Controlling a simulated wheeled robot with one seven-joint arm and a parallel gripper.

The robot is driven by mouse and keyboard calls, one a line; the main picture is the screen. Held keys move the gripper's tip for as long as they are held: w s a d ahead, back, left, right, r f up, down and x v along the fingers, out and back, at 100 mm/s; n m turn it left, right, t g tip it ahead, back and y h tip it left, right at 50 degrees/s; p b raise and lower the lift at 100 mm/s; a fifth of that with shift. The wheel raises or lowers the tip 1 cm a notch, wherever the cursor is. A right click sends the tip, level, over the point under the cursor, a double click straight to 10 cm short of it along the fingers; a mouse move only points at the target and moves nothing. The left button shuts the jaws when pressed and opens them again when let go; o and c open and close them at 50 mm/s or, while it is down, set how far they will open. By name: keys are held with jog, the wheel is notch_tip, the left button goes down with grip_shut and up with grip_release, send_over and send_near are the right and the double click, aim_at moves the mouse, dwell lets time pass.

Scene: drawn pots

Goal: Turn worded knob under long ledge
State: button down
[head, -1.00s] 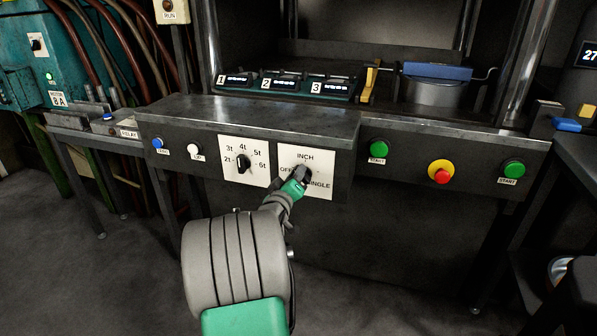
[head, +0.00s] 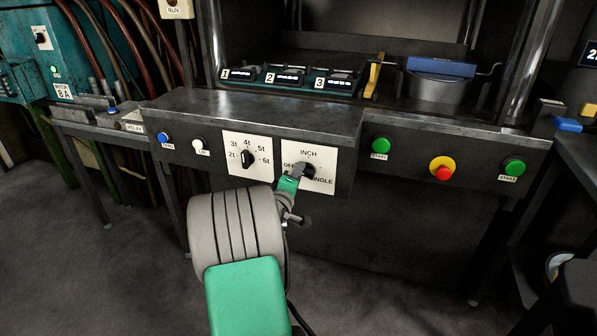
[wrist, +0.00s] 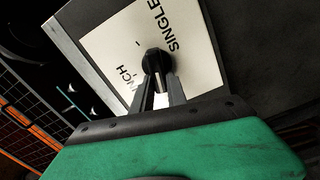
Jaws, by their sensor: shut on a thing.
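The worded knob (head: 308,171) is black and sits on a white plate (head: 324,184) marked INCH, OFF and SINGLE, on the panel under the long ledge (head: 270,118). My gripper (head: 297,172) reaches it from below left and partly hides the plate. In the wrist view the knob (wrist: 157,62) stands between the two dark fingertips of my gripper (wrist: 158,78), which are shut on it. The plate (wrist: 110,45) looks tilted there, with SINGLE at the upper right and INCH partly hidden by a finger.
A numbered knob (head: 247,159) with tonne marks is just left. A blue button (head: 163,137) and a white button (head: 198,144) sit further left. Green buttons (head: 381,144) (head: 514,167) and a red button on yellow (head: 442,170) are to the right. The ledge overhangs the panel.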

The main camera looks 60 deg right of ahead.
jog(key=c, duration=1.3)
grip_release()
jog(key=a, duration=0.5)
jog(key=s+a, duration=0.1)
jog(key=a, duration=0.1)
jog(key=shift+s+a, duration=0.1)
jog(key=shift+a, duration=0.25)
